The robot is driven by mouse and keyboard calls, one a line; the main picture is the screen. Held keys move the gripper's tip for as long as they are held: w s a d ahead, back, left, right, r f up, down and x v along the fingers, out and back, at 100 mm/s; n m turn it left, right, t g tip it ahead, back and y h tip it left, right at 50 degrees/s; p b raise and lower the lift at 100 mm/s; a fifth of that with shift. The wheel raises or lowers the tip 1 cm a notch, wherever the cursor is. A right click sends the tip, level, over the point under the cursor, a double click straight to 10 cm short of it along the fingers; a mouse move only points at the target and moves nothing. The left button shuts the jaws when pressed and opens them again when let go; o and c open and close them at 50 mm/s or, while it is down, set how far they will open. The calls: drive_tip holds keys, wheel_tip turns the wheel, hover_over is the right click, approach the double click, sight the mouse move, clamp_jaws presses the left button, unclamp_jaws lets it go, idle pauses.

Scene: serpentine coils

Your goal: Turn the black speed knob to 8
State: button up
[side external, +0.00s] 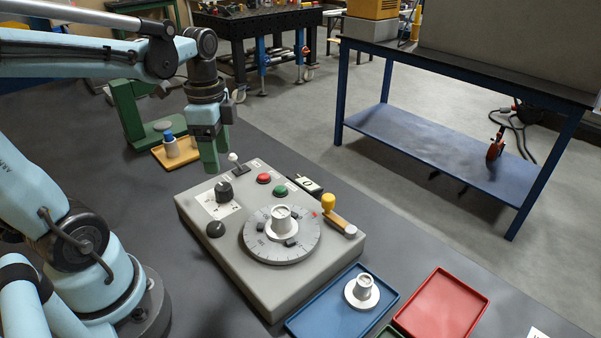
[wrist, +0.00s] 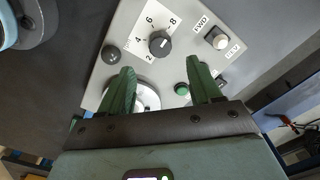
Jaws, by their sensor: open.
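The black speed knob (side external: 223,191) sits on a white scale plate at the upper left of the grey control box (side external: 330,243). In the wrist view the knob (wrist: 160,43) has the numbers 2, 4, 6 and 8 around it; its pointer setting is too small to tell surely. My gripper (side external: 214,160) is above the far left edge of the box, fingers pointing down, apart from the knob. In the wrist view its green fingers (wrist: 162,68) are spread and empty, with the knob beyond the tips, between their lines.
A white-tipped FWD/REV lever (side external: 234,160), a red button (side external: 264,178), a green button (side external: 280,190) and a round black part (side external: 216,229) surround the knob. A graduated dial (side external: 264,249) is close by. Blue (side external: 310,328) and red (side external: 441,304) trays lie right of the box.

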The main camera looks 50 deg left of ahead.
drive_tip(key=shift+r, duration=2.2)
drive_tip(key=shift+d+f, duration=0.1)
